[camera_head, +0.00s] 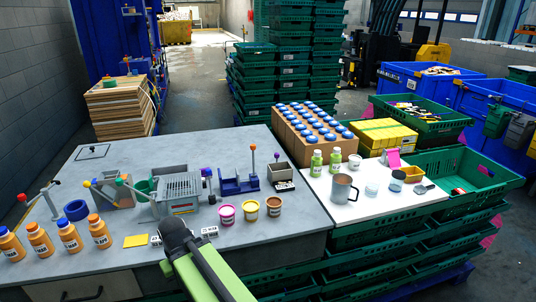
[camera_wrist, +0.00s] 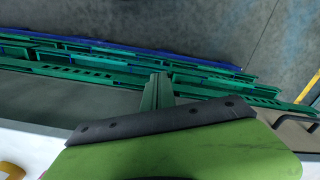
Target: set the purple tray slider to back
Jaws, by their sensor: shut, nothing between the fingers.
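Another purple-blue knob (camera_head: 277,155) shows over a small grey box (camera_head: 281,171) further right. I cannot tell which of the two belongs to the purple tray slider, nor its setting.
Orange bottles (camera_head: 40,241) stand at the front left. Three small tubs (camera_head: 250,209) and a blue stand (camera_head: 239,181) are right of the tray unit. Green crates (camera_head: 361,261) line the right front. Bare table lies behind the tray unit.

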